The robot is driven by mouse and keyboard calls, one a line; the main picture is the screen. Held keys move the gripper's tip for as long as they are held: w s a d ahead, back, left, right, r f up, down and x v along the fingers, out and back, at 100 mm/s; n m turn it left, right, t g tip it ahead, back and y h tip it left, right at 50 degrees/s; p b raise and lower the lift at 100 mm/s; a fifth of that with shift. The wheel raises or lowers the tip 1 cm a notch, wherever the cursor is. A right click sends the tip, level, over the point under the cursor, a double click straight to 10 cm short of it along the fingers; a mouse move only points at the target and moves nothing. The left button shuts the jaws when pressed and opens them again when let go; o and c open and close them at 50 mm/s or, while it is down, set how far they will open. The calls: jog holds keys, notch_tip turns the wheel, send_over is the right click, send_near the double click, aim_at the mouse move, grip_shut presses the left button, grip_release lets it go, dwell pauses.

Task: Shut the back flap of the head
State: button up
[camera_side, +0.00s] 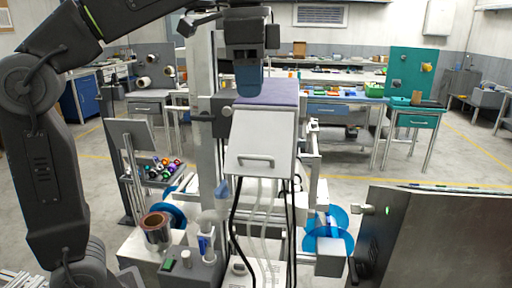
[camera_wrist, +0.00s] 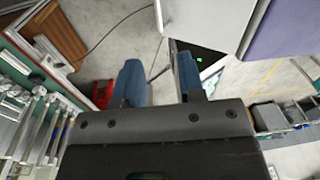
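The head (camera_side: 266,92) is a box with a purple top, on a frame in the middle of the side view. A white flap (camera_side: 262,135) with a bar handle (camera_side: 257,161) faces the side camera and appears to slope outward toward its lower edge. Its exact angle is hard to tell. My gripper (camera_side: 249,90) points down over the purple top, toward its left side; contact cannot be told. In the wrist view my gripper (camera_wrist: 160,82) has its two blue fingers apart with nothing between them. A white panel (camera_wrist: 205,15) and the purple surface (camera_wrist: 290,30) lie beyond the fingers.
Cables hang below the head. Blue reels (camera_side: 325,222) sit low on the frame. A copper-coloured roll (camera_side: 157,228) stands at lower left, and a dark panel (camera_side: 430,240) at lower right. Coloured spools lie on a tray (camera_side: 160,180) at left. Workbenches line the back.

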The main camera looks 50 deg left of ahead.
jog(key=r, duration=0.1)
send_near(256, 147)
jog(key=shift+m+g, duration=0.3)
jog(key=shift+m, duration=0.1)
jog(key=d+f, duration=0.1)
jog(key=f, duration=0.1)
jog(key=s+d+f, duration=0.1)
jog(key=f, duration=0.2)
jog(key=s+d+f, duration=0.1)
jog(key=f, duration=0.1)
jog(key=shift+d+f, duration=0.4)
grip_shut()
